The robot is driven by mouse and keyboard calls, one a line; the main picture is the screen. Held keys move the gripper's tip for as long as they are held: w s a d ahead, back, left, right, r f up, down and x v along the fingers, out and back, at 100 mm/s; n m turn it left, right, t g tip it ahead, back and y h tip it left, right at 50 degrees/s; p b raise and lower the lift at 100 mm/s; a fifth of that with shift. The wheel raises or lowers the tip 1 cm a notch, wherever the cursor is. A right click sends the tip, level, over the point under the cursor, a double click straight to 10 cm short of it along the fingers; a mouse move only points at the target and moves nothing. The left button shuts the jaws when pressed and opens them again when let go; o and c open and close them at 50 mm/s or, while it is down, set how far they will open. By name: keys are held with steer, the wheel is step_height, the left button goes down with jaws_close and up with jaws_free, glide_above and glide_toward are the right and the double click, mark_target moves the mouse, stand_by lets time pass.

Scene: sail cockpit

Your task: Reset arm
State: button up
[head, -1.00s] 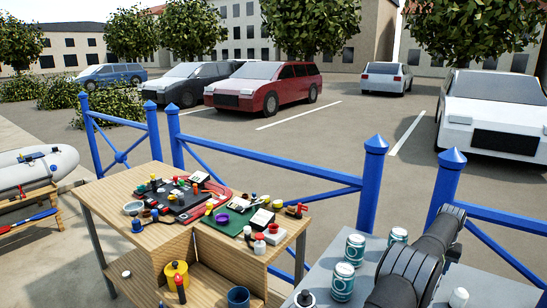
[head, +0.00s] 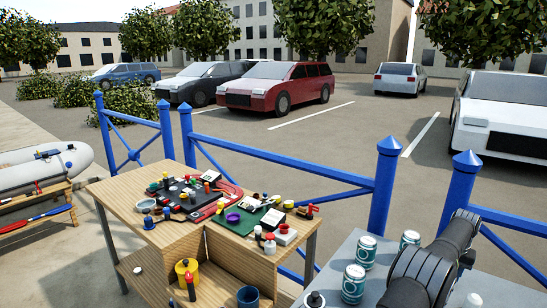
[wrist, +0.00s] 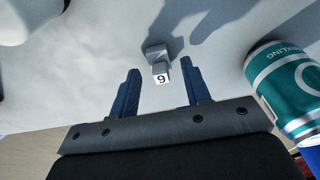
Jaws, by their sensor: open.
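My gripper (wrist: 160,88) shows in the wrist view with its two dark blue fingers apart and nothing held between them. In the head view my dark arm reaches over the grey table (head: 338,262) at the lower right. The gripper itself is not visible there.
Teal cans (head: 367,250) stand on the grey table close to my arm; one can (wrist: 290,88) is right of the gripper. A wooden workbench (head: 120,205) with many small items stands left. A blue railing (head: 285,165) runs behind; parked cars are beyond it.

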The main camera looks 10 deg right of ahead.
step_height(320, 180, up, 11)
steer(key=s+a, duration=0.1)
steer(key=f, duration=0.8)
steer(key=w+d+f, duration=0.1)
steer(key=f, duration=0.3)
steer(key=shift+f, duration=0.2)
step_height(320, 180, up, 4)
steer(key=shift+w+d+r, duration=0.1)
steer(key=shift+r, duration=0.1)
steer(key=s+r, duration=0.7)
steer(key=s, duration=0.5)
steer(key=s+a+m, duration=0.1)
steer(key=s+a, duration=0.3)
steer(key=a, duration=0.4)
steer(key=s+a, duration=0.4)
steer(key=a, duration=0.3)
steer(key=w+a+f, duration=0.1)
steer(key=w+f, duration=0.3)
steer(key=w, duration=0.2)
steer(key=shift+a+f, duration=0.15)
steer(key=shift+f, duration=0.05)
